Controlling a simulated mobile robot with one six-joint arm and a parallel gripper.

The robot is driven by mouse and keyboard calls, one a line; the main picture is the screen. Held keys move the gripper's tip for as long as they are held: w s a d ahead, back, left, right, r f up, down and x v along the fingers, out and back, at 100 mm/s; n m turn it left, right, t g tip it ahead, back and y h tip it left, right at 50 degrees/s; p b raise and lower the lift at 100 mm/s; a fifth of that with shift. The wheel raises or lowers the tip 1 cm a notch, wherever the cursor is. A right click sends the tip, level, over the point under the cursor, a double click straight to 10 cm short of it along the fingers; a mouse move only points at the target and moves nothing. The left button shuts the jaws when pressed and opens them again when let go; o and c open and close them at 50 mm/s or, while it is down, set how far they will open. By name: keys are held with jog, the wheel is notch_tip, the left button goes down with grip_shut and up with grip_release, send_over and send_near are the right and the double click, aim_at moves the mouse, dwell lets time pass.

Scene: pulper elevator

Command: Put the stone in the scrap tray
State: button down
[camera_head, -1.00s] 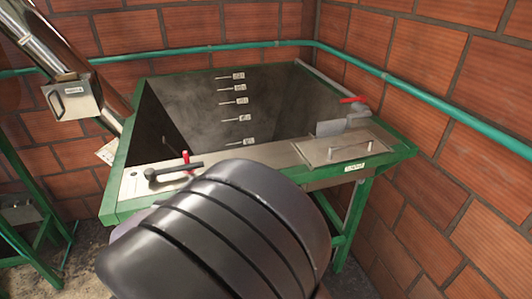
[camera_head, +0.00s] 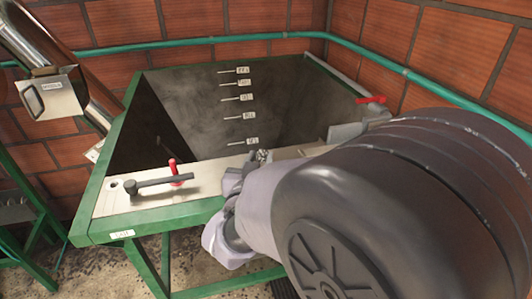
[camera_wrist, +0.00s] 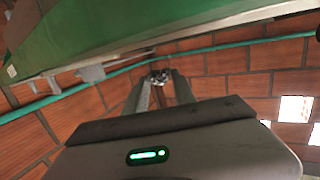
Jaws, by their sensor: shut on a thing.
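A small grey speckled stone (camera_wrist: 160,77) sits between the fingertips of my gripper (camera_wrist: 160,86) in the wrist view. The fingers are shut on it. In the head view the stone (camera_head: 262,155) shows small at the front rim of the green-framed hopper, beside the end of my arm. My gripper's fingers are mostly hidden there by my arm. I cannot pick out a scrap tray in either view; my arm covers the hopper's front right part.
The hopper (camera_head: 118,170) has a metal front ledge with a black lever (camera_head: 150,184) and a red handle (camera_head: 175,172). Another red handle (camera_head: 371,100) is at the right rim. A chute (camera_head: 48,97) hangs at left. Brick walls with a teal pipe (camera_head: 200,41) close the back and right.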

jog(key=shift+w+d, duration=0.1)
jog(key=shift+d, duration=0.4)
jog(key=f+b, duration=0.2)
jog(key=f, duration=0.1)
jog(key=shift+w+d+f, duration=0.1)
jog(key=shift+d+f, duration=0.1)
jog(key=shift+f, duration=0.05)
jog(key=shift+a+f, duration=0.1)
jog(key=shift+f, duration=0.15)
jog(key=shift+r, duration=0.2)
jog(key=shift+f, duration=0.1)
jog(key=c, duration=1)
grip_release()
jog(key=shift+c, duration=0.2)
